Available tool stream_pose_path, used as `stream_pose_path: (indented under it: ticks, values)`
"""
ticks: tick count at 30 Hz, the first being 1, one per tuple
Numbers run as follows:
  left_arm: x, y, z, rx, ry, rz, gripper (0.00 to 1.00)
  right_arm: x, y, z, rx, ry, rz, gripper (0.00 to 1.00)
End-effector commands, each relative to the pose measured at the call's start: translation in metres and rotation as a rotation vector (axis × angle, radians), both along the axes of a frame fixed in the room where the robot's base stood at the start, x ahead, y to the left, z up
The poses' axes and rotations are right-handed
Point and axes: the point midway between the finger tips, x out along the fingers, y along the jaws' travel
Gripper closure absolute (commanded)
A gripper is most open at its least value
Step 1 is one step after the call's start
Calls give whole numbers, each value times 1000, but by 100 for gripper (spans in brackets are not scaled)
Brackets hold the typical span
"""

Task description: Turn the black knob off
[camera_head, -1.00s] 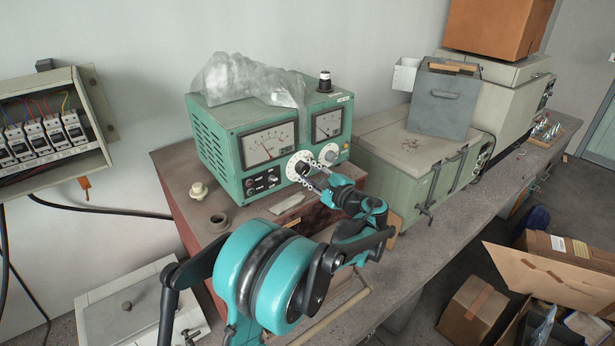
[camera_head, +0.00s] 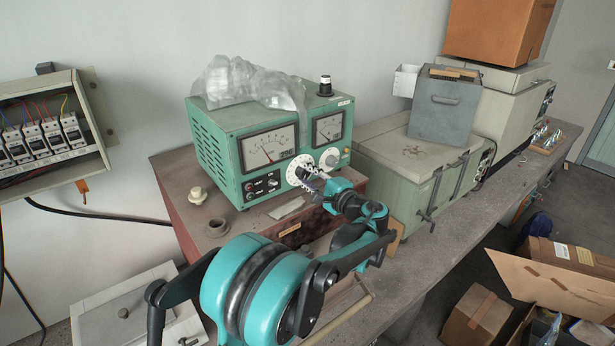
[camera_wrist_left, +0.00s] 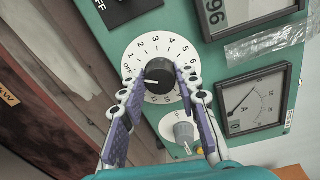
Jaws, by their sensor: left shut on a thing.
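The black knob (camera_wrist_left: 159,73) sits at the centre of a round white numbered dial (camera_wrist_left: 141,51) on the front of a green meter box (camera_head: 226,168). A short white mark shows on the knob's face, toward the lower left in the left wrist view. My left gripper (camera_wrist_left: 157,88) is shut on the knob, with one purple-padded finger on each side of it. In the head view the gripper (camera_head: 311,180) reaches the dial (camera_head: 294,173) from the front right and hides the knob.
A grey knob (camera_wrist_left: 184,131) sits close beside one finger. Two needle meters (camera_head: 268,146) are above the dial. Crumpled clear plastic (camera_head: 245,82) lies on the box. A pale green case (camera_head: 402,165) stands right of it. A breaker box (camera_head: 50,135) hangs at left.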

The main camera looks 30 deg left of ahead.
Motion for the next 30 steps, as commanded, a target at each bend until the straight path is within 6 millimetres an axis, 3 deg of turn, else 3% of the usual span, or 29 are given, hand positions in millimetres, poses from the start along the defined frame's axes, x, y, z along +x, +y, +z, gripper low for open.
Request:
stream_pose_path:
  ticks: [5,6,8,20,30]
  values:
    - [0,0,0,-1,-1,1,98,0,0,0,0,0,0,60]
    - [0,0,0,-1,-1,0,58,0,0,0,0,0,0,60]
    - [0,0,0,-1,-1,0,48,0,0,0,0,0,0,60]
    - [-3,-9,0,-1,0,-3,48,0,0,0,0,0,0,60]
    - [-28,-74,3,0,0,-5,48,0,0,0,0,0,0,60]
